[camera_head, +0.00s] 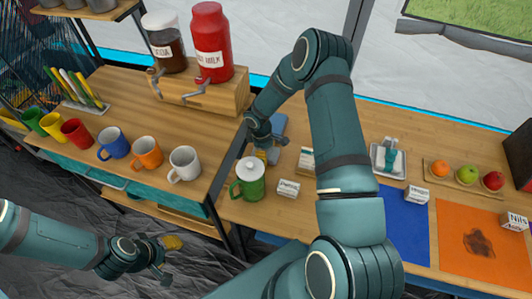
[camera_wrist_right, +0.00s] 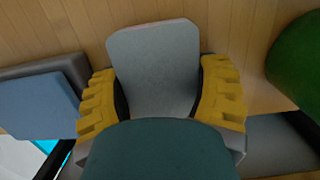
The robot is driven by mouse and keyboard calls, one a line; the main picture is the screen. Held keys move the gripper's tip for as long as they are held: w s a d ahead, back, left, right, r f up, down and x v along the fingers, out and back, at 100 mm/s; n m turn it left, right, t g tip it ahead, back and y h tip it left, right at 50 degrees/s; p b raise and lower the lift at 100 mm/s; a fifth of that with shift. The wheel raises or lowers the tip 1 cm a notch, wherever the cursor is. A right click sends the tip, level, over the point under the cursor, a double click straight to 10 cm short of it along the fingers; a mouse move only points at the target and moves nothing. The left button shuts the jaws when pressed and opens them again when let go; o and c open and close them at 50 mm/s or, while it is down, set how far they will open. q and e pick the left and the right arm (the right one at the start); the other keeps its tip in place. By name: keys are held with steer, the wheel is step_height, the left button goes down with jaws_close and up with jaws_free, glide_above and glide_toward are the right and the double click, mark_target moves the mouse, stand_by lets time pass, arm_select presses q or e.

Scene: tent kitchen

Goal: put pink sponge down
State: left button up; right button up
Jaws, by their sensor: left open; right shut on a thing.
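My right gripper (camera_wrist_right: 160,100) has its yellow fingers on both sides of a flat, pale grey block with rounded corners (camera_wrist_right: 152,65). In the head view, my right gripper (camera_head: 263,154) is low over the counter just behind the green lidded mug (camera_head: 250,183), and the block is hidden there. My left gripper (camera_head: 166,256) is open and empty, lower left, over the dark floor.
A blue block (camera_wrist_right: 40,106) lies left of my right gripper on a grey holder. Small boxes (camera_head: 288,188) stand near the green mug. A tray with a teal item (camera_head: 388,158), a blue mat (camera_head: 407,232) and an orange mat (camera_head: 460,270) are to the right.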

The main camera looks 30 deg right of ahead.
steer(key=o, duration=1)
steer(key=shift+f, duration=0.15)
steer(key=shift+w+r, duration=0.1)
steer(key=shift+r, duration=0.4)
steer(key=r, duration=0.3)
steer(key=r+p, duration=0.1)
steer(key=r, duration=0.3)
steer(key=w+a+r, duration=0.1)
steer(key=r, duration=0.3)
steer(key=shift+a+r, duration=0.1)
steer(key=shift+r, duration=0.05)
steer(key=shift+p, duration=0.35)
